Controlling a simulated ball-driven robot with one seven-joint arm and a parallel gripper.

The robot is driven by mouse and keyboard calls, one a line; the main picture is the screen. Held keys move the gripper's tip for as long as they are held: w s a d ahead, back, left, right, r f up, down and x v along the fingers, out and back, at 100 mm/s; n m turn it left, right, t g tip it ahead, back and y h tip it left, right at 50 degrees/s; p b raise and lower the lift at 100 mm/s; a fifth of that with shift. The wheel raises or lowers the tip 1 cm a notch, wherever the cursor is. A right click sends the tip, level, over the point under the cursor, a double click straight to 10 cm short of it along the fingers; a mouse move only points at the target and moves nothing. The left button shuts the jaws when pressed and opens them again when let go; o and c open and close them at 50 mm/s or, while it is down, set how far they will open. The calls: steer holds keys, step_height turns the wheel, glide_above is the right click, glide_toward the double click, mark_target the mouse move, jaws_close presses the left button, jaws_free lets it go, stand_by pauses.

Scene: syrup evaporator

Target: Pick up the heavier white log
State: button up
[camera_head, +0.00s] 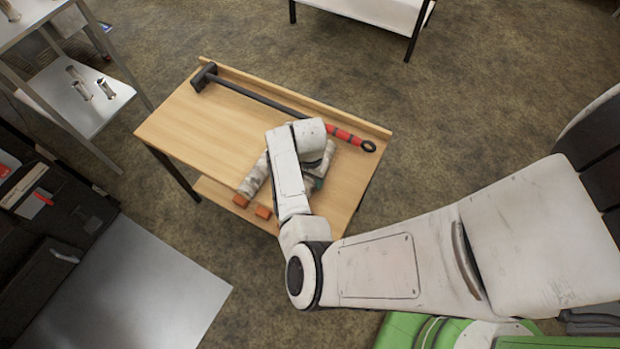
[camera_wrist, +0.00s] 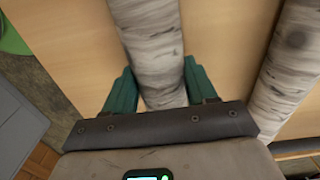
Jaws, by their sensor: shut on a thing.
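Two white birch-bark logs lie on the wooden table. In the wrist view, one log (camera_wrist: 147,35) runs between the teal fingers of my gripper (camera_wrist: 158,75), which are shut on its sides. The other white log (camera_wrist: 292,65) lies apart to the right in that view. Teal of my gripper (camera_head: 318,183) shows just right of the arm. I cannot tell from the pictures which log is heavier, or whether the held log is off the table.
A sledgehammer (camera_head: 260,97) with a black head and red grip lies along the back of the wooden table (camera_head: 185,128). A metal shelf (camera_head: 78,100) with small jars stands at the upper left. A grey metal surface (camera_head: 135,295) is at the lower left.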

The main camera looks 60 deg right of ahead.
steer(key=shift+r, duration=0.1)
jaws_close()
steer(key=shift+r, duration=0.5)
step_height(320, 180, up, 2)
steer(key=shift+r, duration=0.25)
steer(key=s+a+r, duration=0.3)
steer(key=s+r, duration=0.6)
steer(key=s, duration=0.4)
steer(key=shift+s+r, duration=0.2)
steer(key=shift+s, duration=0.1)
steer(key=shift+w, duration=0.1)
